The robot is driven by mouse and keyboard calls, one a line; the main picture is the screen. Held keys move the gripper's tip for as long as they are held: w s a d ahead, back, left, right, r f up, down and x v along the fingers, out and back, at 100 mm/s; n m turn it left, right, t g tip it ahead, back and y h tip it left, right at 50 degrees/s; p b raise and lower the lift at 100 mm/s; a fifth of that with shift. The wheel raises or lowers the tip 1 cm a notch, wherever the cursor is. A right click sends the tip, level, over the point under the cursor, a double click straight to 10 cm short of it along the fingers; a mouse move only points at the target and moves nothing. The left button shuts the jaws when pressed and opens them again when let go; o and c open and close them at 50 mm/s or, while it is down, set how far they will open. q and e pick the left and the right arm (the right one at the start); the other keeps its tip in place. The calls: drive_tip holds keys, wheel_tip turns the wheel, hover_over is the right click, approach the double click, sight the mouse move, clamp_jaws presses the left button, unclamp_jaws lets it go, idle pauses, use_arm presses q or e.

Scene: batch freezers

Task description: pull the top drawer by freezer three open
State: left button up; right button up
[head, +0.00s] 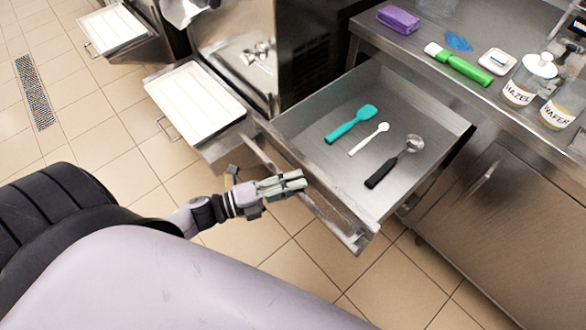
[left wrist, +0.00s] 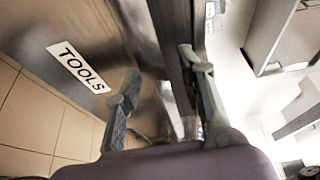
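The drawer (head: 440,125) stands pulled out from under the steel counter, its inside in plain view. A teal spatula (head: 350,124), a small white spoon (head: 368,139) and a black-handled scoop (head: 394,162) lie in it. My left gripper (head: 290,183) is at the drawer's front, over its middle. In the left wrist view the two fingers (left wrist: 160,90) are spread. A front with a "TOOLS" label (left wrist: 77,67) is on the left, and a dark bar (left wrist: 172,45) runs between the fingers, close to the right one. Contact is unclear. My right gripper is out of view.
White-topped trays (head: 195,103) jut from the machines left of the drawer. The counter holds a purple block (head: 398,19), a green-handled tool (head: 462,67), a small white dish (head: 497,61) and labelled jars (head: 519,85). Tiled floor (head: 300,265) lies open before the drawer.

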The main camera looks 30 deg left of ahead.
use_arm(q)
drive_tip(key=v, duration=1.2)
